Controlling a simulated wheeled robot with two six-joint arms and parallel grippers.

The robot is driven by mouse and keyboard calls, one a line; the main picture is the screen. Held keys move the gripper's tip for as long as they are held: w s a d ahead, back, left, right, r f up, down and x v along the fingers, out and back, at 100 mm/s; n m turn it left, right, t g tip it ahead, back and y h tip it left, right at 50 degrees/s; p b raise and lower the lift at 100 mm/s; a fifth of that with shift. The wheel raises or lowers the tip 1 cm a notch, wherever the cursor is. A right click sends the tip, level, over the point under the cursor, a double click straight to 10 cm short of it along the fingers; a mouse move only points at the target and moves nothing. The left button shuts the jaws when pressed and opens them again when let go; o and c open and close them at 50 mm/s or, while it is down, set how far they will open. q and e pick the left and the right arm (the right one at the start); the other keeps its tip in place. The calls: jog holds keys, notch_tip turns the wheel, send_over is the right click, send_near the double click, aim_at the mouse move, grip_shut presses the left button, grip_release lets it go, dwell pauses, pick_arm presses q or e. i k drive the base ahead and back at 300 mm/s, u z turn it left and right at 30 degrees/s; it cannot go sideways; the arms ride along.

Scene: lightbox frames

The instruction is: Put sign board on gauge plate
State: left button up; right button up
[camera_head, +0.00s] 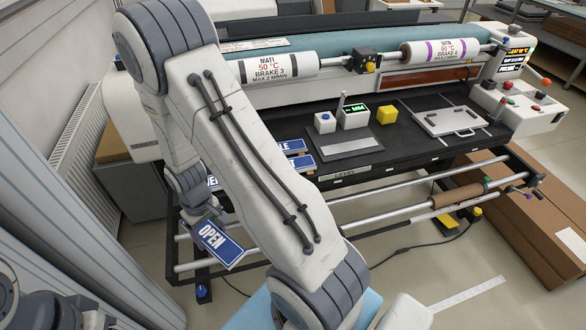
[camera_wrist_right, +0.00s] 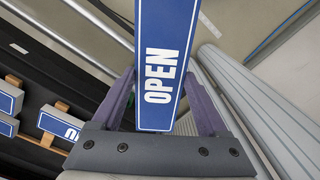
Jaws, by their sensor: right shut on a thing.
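A blue sign board with a white border and the word OPEN (camera_head: 217,243) is held tilted in my right gripper (camera_head: 197,208), beyond the bench's near left edge. In the right wrist view the sign board (camera_wrist_right: 166,55) stands between the two purple-grey fingers of the gripper (camera_wrist_right: 162,100). A flat grey plate (camera_head: 350,146), seemingly the gauge plate, lies bare on the black bench, in front of a small box with a green display (camera_head: 354,116). The sign is well to the left of this plate and apart from it. My left gripper is out of view.
Other blue signs (camera_head: 297,163) lie on the bench's left part, partly hidden by my right arm; in the wrist view they (camera_wrist_right: 58,123) rest on wooden supports. Rollers run behind.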

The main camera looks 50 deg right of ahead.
aim_at(350, 145)
jog(key=u, duration=0.6)
jog(key=k, duration=1.05)
jog(key=z, duration=1.25)
jog(key=i, duration=1.5)
